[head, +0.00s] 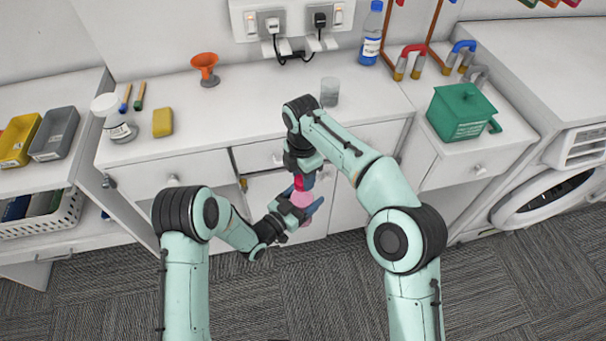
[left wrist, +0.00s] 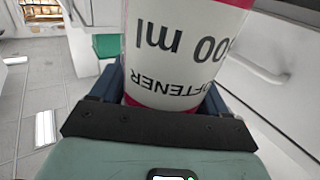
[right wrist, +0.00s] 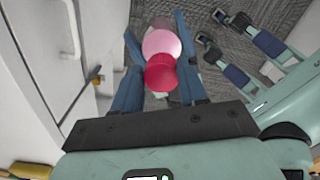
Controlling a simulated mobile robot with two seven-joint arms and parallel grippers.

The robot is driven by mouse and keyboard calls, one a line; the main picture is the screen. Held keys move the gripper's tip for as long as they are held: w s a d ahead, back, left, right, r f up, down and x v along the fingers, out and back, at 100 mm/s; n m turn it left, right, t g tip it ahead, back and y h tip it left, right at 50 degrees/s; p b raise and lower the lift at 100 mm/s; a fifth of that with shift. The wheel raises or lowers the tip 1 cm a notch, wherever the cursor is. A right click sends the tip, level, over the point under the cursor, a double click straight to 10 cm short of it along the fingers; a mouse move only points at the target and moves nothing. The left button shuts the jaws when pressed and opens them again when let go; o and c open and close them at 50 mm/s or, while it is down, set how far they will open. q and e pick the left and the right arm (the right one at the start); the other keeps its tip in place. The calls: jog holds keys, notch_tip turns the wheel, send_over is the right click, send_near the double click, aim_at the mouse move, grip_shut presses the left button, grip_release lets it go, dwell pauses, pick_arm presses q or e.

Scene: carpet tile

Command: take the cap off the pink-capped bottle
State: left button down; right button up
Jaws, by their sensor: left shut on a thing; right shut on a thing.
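The softener bottle (head: 301,199) is held off the counter, in front of the drawers. In the left wrist view its white label (left wrist: 180,50) fills the space between the fingers. My left gripper (head: 296,207) is shut on the bottle's body. The pink-red cap (right wrist: 160,73) sits in line with the bottle's pink top (right wrist: 160,42) in the right wrist view. My right gripper (head: 303,178) is above the bottle, shut on the cap (head: 299,184). Whether cap and bottle neck are apart cannot be told.
On the counter are an orange funnel (head: 204,68), a yellow sponge (head: 162,122), a white jar (head: 121,128), a clear glass (head: 330,91), and a blue-capped bottle (head: 371,36). A green box (head: 460,112) stands at right. Drawers and cabinet fronts lie close behind the grippers.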

jog(key=shift+w+a+r, duration=0.1)
jog(key=shift+a+r, duration=0.05)
jog(key=shift+r, duration=1)
